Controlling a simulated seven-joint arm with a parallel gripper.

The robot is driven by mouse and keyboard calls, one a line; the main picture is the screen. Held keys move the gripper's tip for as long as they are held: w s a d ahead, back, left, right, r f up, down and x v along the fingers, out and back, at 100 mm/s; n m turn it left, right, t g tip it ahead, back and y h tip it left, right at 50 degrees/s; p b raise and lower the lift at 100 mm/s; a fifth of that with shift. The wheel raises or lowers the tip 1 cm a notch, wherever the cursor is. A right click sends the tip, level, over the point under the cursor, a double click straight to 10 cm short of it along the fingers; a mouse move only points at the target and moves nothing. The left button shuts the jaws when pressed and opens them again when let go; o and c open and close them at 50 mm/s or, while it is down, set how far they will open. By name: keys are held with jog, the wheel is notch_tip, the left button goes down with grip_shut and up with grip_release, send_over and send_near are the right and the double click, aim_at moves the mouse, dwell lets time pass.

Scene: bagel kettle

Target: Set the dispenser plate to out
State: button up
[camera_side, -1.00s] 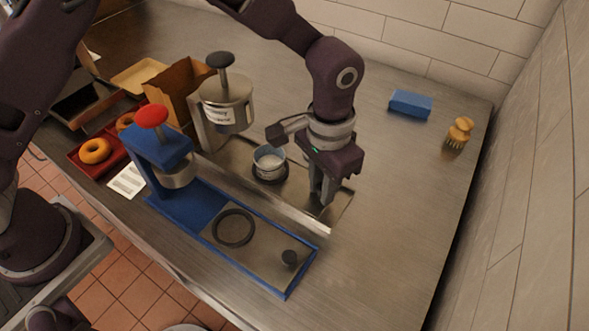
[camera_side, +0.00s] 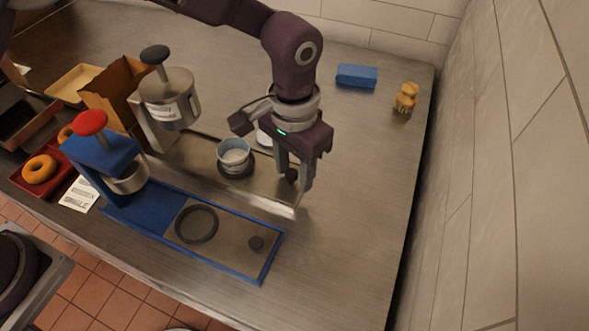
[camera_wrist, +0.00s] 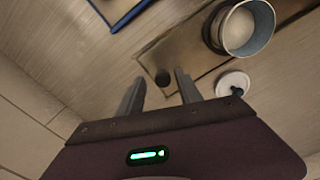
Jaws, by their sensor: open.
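The steel dispenser (camera_side: 168,98) with a dark top knob and a label stands at the back left. Its long metal plate (camera_side: 262,187) runs right from it, with a small dark knob (camera_side: 291,174) near the right end. A grey-blue cup (camera_side: 235,152) stands on the plate, left of my gripper; it also shows in the wrist view (camera_wrist: 247,28). My gripper (camera_side: 294,178) points down at the plate's knob, open.
A blue press (camera_side: 100,158) with a red knob and a blue-framed plate (camera_side: 235,243) lies in front. A white lid-like disc (camera_wrist: 232,83) is close behind the cup. A blue sponge (camera_side: 357,76) and a brush (camera_side: 405,98) are at the back right. The right counter is clear.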

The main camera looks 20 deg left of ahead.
notch_tip(320, 180, up, 6)
jog(key=shift+r, duration=0.1)
dwell(0.4)
jog(key=shift+r, duration=0.1)
notch_tip(320, 180, up, 7)
jog(key=n+t, duration=0.1)
send_over(262, 175)
jog(key=s+a+r+n+t+h, duration=0.1)
jog(key=s+a+r, duration=0.2)
jog(key=a+r, duration=0.15)
jog(key=s+a+r+t, duration=0.1)
jog(key=s+a+r, duration=0.15)
jog(key=a, duration=0.35)
jog(key=shift+n+t, duration=0.7)
jog(key=shift+n, duration=0.1)
jog(key=s+a, duration=0.2)
jog(key=s+a+r, duration=0.1)
jog(key=s+a, duration=0.1)
jog(key=s, duration=0.1)
jog(key=s+a+r, duration=0.1)
jog(key=s+a, duration=0.2)
jog(key=shift+s, duration=0.25)
jog(key=s+a+f+n+t+y, duration=0.1)
jog(key=s+a+f, duration=0.1)
jog(key=s, duration=0.4)
jog(key=shift+s+a+f, duration=0.25)
jog(key=shift+a+f, duration=0.1)
jog(key=shift+a, duration=0.15)
